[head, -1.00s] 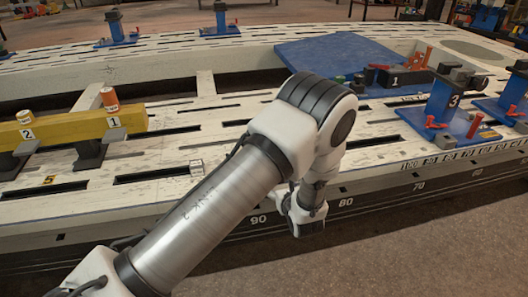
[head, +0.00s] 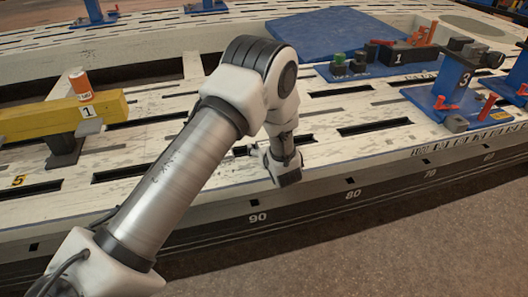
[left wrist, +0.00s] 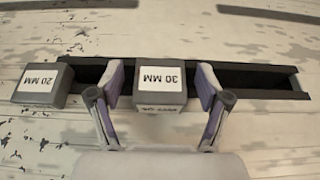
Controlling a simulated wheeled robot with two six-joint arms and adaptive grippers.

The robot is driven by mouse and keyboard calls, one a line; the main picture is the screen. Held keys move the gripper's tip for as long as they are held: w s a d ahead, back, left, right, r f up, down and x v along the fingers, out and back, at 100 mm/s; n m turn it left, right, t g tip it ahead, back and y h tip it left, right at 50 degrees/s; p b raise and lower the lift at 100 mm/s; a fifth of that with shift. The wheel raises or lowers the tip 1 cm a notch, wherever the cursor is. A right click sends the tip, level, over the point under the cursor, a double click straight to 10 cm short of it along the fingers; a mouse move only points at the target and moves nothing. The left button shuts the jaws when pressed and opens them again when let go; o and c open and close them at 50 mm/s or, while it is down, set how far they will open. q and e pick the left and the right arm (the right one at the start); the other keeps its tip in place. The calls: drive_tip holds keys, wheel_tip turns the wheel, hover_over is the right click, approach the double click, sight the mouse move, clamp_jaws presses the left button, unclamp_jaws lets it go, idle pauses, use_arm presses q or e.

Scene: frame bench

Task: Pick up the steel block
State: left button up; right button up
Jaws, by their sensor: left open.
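In the left wrist view a grey block (left wrist: 160,85) with a white "30 MM" label lies between the fingers of my left gripper (left wrist: 160,68). The fingers are spread, one on each side of it, with small gaps visible. A second grey block (left wrist: 43,84), labelled "20 MM", lies outside the left finger. Neither label says steel. In the head view my left gripper (head: 284,168) points down at the near edge of the bench. Its fingertips and the labelled blocks cannot be made out there. My right gripper is not in view.
The pale bench (head: 330,155) has long dark slots; one slot (left wrist: 250,78) runs behind the labelled blocks. A yellow beam (head: 50,118) with an orange-and-white cylinder (head: 80,86) stands left. Blue fixtures (head: 455,75) with red handles stand right.

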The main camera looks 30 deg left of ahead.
use_arm(q)
drive_tip(key=shift+r, duration=0.1)
clamp_jaws()
drive_tip(key=shift+r, duration=0.1)
wheel_tip(320, 180, up, 3)
drive_tip(key=shift+r+p, duration=0.2)
drive_tip(key=shift+p, duration=1)
drive_tip(key=shift+s+d+r, duration=0.15)
drive_tip(key=shift+s+d, duration=0.05)
drive_tip(key=shift+s, duration=0.1)
drive_tip(key=s+d+r+p, duration=0.1)
drive_tip(key=s+d+p, duration=0.4)
drive_tip(key=s, duration=0.8)
drive_tip(key=shift+s+d, duration=0.3)
drive_tip(key=shift+d, duration=0.8)
